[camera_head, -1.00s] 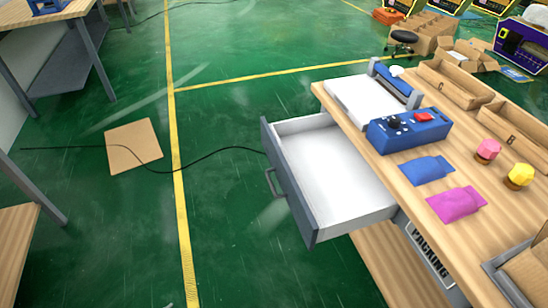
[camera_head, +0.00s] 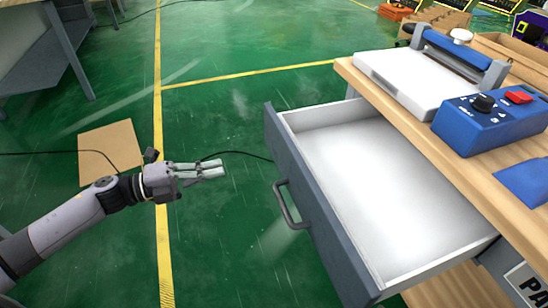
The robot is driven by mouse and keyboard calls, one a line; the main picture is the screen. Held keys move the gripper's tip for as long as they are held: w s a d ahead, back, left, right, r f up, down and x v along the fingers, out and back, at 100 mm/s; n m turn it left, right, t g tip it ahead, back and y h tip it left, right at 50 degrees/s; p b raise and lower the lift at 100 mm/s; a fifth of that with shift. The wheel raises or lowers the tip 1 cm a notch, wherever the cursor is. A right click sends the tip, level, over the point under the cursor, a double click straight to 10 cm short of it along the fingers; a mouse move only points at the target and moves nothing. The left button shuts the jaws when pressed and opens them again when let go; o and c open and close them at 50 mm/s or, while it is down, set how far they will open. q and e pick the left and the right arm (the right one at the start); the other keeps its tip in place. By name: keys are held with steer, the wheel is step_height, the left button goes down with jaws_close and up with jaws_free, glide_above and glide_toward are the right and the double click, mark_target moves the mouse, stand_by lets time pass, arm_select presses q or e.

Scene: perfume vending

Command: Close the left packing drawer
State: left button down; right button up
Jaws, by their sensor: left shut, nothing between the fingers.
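The left packing drawer (camera_head: 322,218) is pulled far out of the wooden workbench (camera_head: 420,134). It has a grey front, white inner walls and an empty white floor. Its grey bar handle (camera_head: 287,207) is on the front face, toward the left. My left gripper (camera_head: 222,171) is shut and empty. It hangs over the green floor to the left of the drawer front, apart from the handle, with its fingers pointing right toward the drawer. My right gripper is not in view.
On the bench stand a white and blue sealing device (camera_head: 420,80) and a blue control box (camera_head: 490,120) with a red button. A blue pouch (camera_head: 525,180) lies at the right edge. A cardboard sheet (camera_head: 110,152) lies on the floor.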

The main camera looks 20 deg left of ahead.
mark_target(282, 155)
arm_select(q)
steer(key=b+x, duration=0.1)
steer(key=x, duration=1.2)
steer(key=shift+w+d, duration=0.2)
steer(key=shift+d, duration=0.05)
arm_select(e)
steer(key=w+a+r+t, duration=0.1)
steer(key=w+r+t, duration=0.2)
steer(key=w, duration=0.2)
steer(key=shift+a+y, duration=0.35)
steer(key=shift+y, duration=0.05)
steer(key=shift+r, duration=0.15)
